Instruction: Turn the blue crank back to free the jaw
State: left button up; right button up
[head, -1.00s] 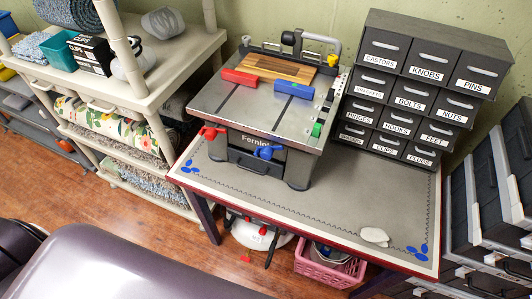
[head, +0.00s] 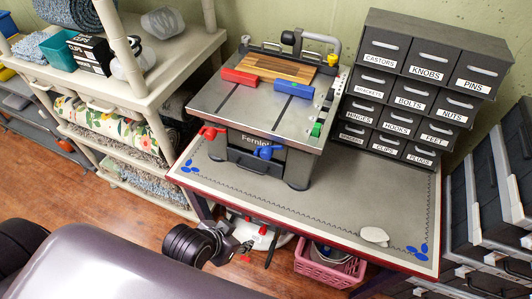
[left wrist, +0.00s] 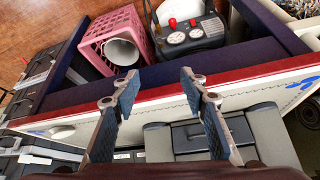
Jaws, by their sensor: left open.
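The blue crank (head: 265,152) is on the front of the grey bench machine (head: 212,97), above its dark front drawer. A red crank (head: 212,132) is to its left. On top, a blue jaw block (head: 294,88) and a red jaw block (head: 240,77) lie along the near side of a striped wood board (head: 280,68). My left gripper (head: 243,243) is low in front of the table, below and apart from the blue crank. In the left wrist view its two fingers (left wrist: 158,76) are apart with nothing between them. My right gripper is not in view.
The machine stands on a table (head: 330,205) with a red edge. A white stone (head: 374,235) lies at its front right. Labelled drawers (head: 425,85) stand behind right. A pink crate (head: 330,268) is below. A beige shelf (head: 150,90) is at left. The front right tabletop is mostly clear.

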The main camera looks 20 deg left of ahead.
pick_arm(q)
jog(key=w+d+r+m+t+h, duration=0.3)
jog(key=w+d+r+m+t, duration=0.15)
jog(key=w+r+t, duration=0.35)
jog(key=t+y, duration=0.2)
jog(key=t, duration=0.2)
send_near(265, 157)
jog(key=w, duration=0.3)
jog(key=shift+w+d, duration=0.2)
jog(key=shift+w, duration=0.3)
jog(key=shift+w+d+f+p, duration=0.15)
jog(key=shift+w+p, duration=0.15)
jog(key=shift+w, duration=0.8)
jog(key=shift+w+d+r+p, duration=0.15)
jog(key=shift+w+p, duration=0.2)
jog(key=shift+w, duration=0.8)
jog(key=shift+w+d+f+p, duration=0.2)
jog(key=shift+w+p, duration=0.1)
jog(key=shift+w, duration=0.8)
jog(key=shift+c, duration=0.5)
grip_shut()
